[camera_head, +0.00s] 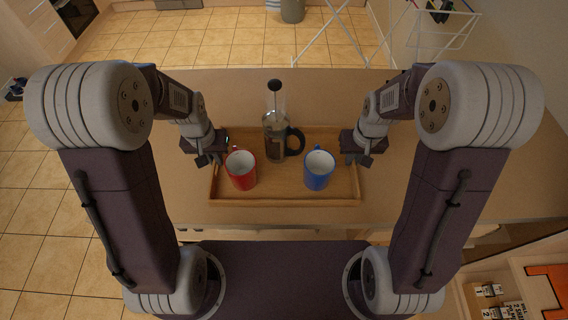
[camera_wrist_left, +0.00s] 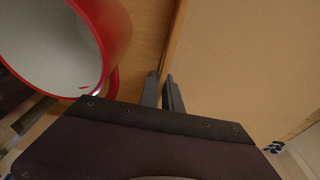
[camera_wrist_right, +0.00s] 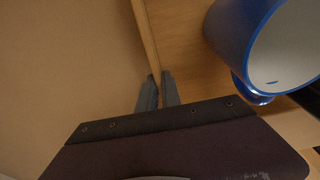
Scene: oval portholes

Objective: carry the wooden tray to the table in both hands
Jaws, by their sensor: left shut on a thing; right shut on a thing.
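The wooden tray (camera_head: 270,200) is on or just over the brown tabletop; I cannot tell which. A red mug (camera_head: 241,171), a blue mug (camera_head: 319,170) and a glass French press (camera_head: 275,135) stand upright in it. My left gripper (camera_head: 215,160) is shut on the tray's left rim, beside the red mug. In the left wrist view its fingers (camera_wrist_left: 163,90) straddle the thin rim. My right gripper (camera_head: 352,158) is shut on the right rim, beside the blue mug. In the right wrist view its fingers (camera_wrist_right: 157,90) straddle that rim.
The tabletop (camera_head: 430,190) is bare on both sides of the tray. A white drying rack (camera_head: 440,30) and a grey bin (camera_head: 292,11) stand beyond it on the tiled floor. An open box or shelf with small labelled items (camera_head: 490,291) is at lower right.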

